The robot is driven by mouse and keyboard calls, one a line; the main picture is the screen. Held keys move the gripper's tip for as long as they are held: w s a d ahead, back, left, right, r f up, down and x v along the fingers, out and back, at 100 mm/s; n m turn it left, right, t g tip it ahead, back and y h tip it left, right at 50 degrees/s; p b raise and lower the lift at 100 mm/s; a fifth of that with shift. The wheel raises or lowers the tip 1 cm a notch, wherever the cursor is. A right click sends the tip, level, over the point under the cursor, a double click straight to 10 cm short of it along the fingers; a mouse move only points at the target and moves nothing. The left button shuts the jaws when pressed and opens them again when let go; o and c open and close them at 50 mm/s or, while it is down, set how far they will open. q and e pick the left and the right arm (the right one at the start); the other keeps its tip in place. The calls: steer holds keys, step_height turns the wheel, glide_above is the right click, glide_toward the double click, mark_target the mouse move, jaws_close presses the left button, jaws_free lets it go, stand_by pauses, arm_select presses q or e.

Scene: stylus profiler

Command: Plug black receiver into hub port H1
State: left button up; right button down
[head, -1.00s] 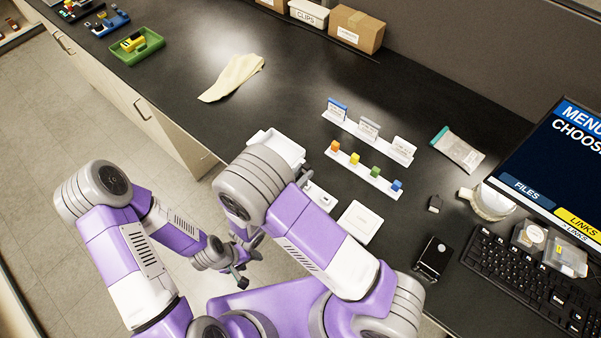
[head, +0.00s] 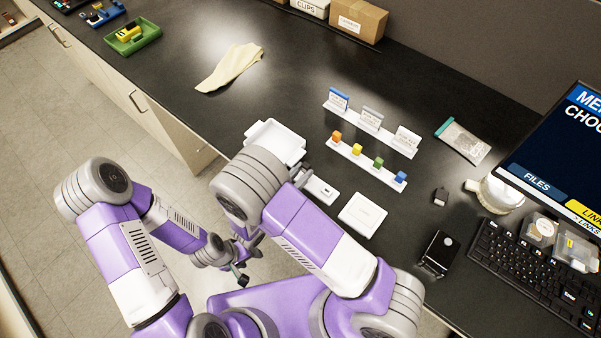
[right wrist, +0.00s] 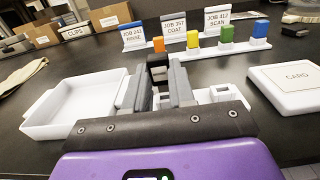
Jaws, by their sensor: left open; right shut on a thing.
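My right gripper (right wrist: 155,92) is shut on a small black piece (right wrist: 157,62), apparently the black receiver, which shows between and beyond the fingertips. In the head view the right gripper (head: 301,177) is mostly hidden behind my right wrist, and the black piece cannot be made out. The white hub (head: 321,190) lies on the bench just beside the right gripper. In the right wrist view the hub (right wrist: 226,93) is partly hidden behind the right finger, with a dark port opening visible. Port labels are not readable. My left gripper (head: 241,272) is open and empty, off the bench's front edge.
A white tray (right wrist: 68,128) lies left of the right gripper, and a white CARD box (head: 362,214) lies right of the hub. Behind stand a rack of coloured blocks (head: 366,164) and a rack of job cards (head: 372,129). A small dark object (head: 440,197) lies farther right.

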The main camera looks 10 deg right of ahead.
steer(key=shift+f, duration=0.2)
stand_by(0.5)
steer(key=shift+f+b, duration=1)
steer(key=shift+f, duration=0.1)
steer(key=c, duration=0.9)
jaws_free()
steer(key=shift+o, duration=0.2)
steer(key=shift+c, duration=0.4)
